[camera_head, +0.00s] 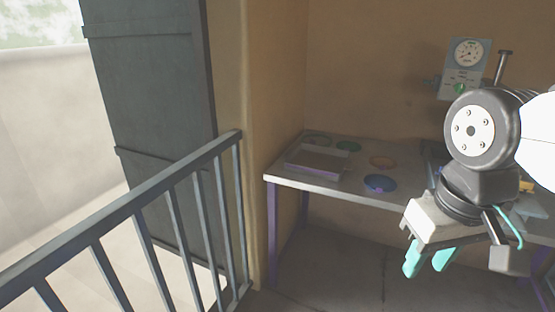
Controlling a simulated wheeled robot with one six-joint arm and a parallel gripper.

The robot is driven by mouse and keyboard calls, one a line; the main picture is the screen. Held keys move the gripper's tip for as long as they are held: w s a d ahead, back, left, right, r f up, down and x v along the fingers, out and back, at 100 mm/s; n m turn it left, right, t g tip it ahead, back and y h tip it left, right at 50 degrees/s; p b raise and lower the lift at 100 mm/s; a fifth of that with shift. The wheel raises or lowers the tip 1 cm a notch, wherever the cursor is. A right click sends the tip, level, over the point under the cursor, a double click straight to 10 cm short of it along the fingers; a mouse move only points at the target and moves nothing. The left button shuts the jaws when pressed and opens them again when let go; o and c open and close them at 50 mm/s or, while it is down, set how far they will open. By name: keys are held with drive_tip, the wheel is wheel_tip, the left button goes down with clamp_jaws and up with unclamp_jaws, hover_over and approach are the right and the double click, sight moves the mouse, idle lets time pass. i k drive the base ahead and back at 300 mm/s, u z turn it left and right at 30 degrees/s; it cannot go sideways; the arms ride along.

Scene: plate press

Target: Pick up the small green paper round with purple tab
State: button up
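My gripper (428,261) is at the right, in front of the table and pointing down. Its two teal fingers are apart with nothing between them, so it is open and empty. It is to the right of the green round and clear of it. My arm hides the right part of the table.
A shallow tray (316,160) sits at the table's left. A gauge panel (467,55) is on the wall. A metal railing (150,200) stands at the left.

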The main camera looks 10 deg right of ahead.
sight(350, 147)
drive_tip(key=u, duration=0.3)
drive_tip(key=k, duration=0.5)
drive_tip(key=u, duration=0.45)
drive_tip(key=i, duration=1.65)
drive_tip(key=z, duration=1.15)
drive_tip(key=i, duration=1.4)
drive_tip(key=z, duration=0.7)
